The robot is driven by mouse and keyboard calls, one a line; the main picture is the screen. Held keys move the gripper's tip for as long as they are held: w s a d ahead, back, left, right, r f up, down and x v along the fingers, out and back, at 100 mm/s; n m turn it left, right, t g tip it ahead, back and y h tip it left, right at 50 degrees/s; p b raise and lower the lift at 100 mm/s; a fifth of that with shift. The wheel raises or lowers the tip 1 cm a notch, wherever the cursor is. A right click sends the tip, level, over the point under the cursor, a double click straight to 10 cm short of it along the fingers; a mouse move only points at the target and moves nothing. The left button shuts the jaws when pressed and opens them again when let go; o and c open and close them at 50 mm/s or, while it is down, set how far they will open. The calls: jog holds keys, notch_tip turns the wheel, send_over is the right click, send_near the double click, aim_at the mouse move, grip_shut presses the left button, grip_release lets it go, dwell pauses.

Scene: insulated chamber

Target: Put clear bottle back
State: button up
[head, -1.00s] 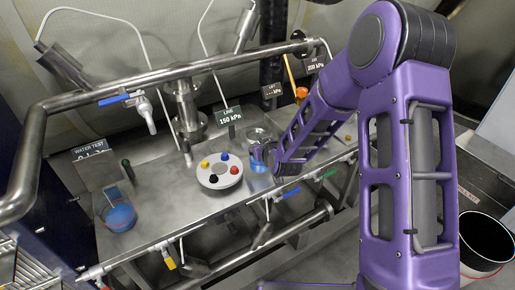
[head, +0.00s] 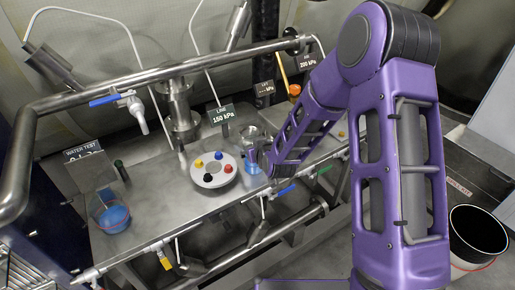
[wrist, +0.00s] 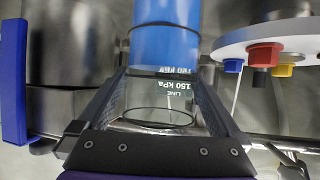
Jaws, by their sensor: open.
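The clear bottle (head: 252,168), with blue liquid in its lower part, stands upright on the metal bench, just right of the white disc. In the wrist view, which is upside down, the bottle (wrist: 165,45) shows its blue part at the top and its clear part lower down. My gripper (wrist: 163,82) is open, with one finger on each side of the clear part. I cannot tell whether either finger touches it. In the head view my gripper (head: 266,163) is largely hidden by my forearm and reaches the bottle from the right.
The white disc (head: 213,182) with coloured knobs is close beside the bottle. A beaker with blue liquid (head: 115,217) stands at the left. A thick rail (head: 160,75) with a blue-handled valve (head: 110,99) crosses behind. Pipes and valves line the front edge.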

jog(key=v, duration=1.1)
jog(key=shift+s+r, duration=0.15)
jog(key=shift+s, duration=0.05)
jog(key=shift+d, duration=0.15)
